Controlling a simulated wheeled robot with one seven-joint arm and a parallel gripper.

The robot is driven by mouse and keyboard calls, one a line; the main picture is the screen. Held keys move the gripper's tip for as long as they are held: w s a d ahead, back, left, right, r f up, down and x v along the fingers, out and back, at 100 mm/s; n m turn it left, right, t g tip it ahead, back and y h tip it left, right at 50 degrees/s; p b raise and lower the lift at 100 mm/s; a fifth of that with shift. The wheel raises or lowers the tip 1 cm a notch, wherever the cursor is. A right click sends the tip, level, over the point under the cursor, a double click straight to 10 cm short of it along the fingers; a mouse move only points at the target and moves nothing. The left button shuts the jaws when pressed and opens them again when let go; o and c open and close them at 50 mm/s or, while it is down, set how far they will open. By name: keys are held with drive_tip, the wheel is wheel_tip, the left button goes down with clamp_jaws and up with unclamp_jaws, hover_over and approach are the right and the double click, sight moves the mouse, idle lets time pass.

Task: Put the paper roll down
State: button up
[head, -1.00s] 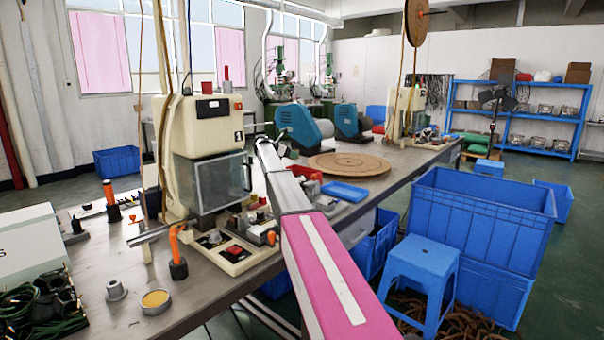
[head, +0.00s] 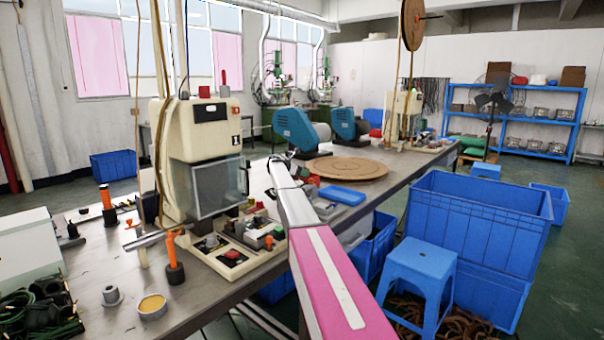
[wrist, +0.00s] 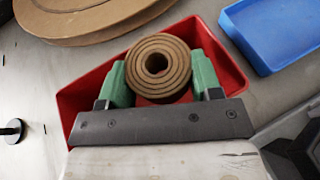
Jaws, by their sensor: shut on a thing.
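In the wrist view, a brown rolled-up paper roll (wrist: 158,66) stands on end, with its layered end and dark centre hole facing the camera. My gripper (wrist: 159,78) has its two green fingers pressed against the roll's left and right sides. Behind the roll is a red bin (wrist: 228,62), and the roll overlaps its inside. I cannot tell whether the roll touches the bin's floor. In the head view, my pink and white arm reaches over the bench, and the roll cannot be made out. A small part of the red bin (head: 313,180) shows beside the arm's end.
A blue tray (head: 342,196) lies right of the red bin on the bench. A round brown disc (head: 347,168) lies behind it. A cream machine (head: 203,125) stands left of my arm. A blue stool (head: 420,260) and large blue crates (head: 480,215) stand on the floor to the right.

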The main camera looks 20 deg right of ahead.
drive_tip(key=shift+f, duration=0.6)
drive_tip(key=o, duration=0.9)
drive_tip(key=shift+s+f, duration=0.1)
drive_tip(key=shift+r, duration=0.5)
drive_tip(key=v, duration=1.2)
drive_tip(key=shift+r, duration=0.25)
